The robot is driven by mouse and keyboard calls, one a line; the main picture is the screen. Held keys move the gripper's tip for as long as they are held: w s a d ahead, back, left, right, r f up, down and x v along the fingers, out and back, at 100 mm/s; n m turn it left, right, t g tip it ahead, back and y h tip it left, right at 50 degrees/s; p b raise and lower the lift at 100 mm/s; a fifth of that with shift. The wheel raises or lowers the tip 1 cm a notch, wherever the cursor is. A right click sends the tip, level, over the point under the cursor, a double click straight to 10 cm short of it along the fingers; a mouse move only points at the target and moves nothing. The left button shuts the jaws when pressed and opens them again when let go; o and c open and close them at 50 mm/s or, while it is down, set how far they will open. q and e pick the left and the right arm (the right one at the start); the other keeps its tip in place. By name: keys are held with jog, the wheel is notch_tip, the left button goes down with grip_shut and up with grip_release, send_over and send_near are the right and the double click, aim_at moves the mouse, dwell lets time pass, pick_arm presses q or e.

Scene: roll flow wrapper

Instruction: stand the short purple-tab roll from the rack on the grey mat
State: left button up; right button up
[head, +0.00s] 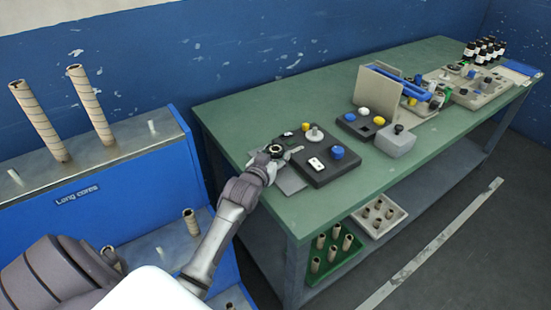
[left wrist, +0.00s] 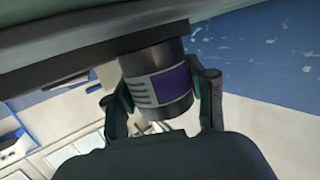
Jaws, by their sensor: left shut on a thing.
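My left gripper (head: 283,153) is over the near left end of the green table, above the grey mat (head: 291,182). In the left wrist view, its two fingers (left wrist: 165,103) are shut around a short dark roll (left wrist: 143,92) with a purple tab (left wrist: 173,83) and a pale printed label. One end of the roll is at or close to the surface along the top of that view; I cannot tell if it touches. In the head view the gripper hides most of the roll. My right gripper is not in view.
A blue rack (head: 150,175) marked "Long cores" holds tall cardboard cores (head: 92,105) at the left. A dark board (head: 318,160) with knobs lies right beside the mat. More boards, a grey box (head: 396,141) and dark bottles stand farther along the table.

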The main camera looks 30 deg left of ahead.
pick_arm(q)
jog(key=shift+f, duration=0.65)
jog(key=o, duration=1.3)
jog(key=shift+f, duration=0.15)
jog(key=shift+c, duration=0.2)
jog(key=shift+r, duration=0.2)
jog(key=v, duration=1.2)
jog(key=shift+d+f, duration=0.1)
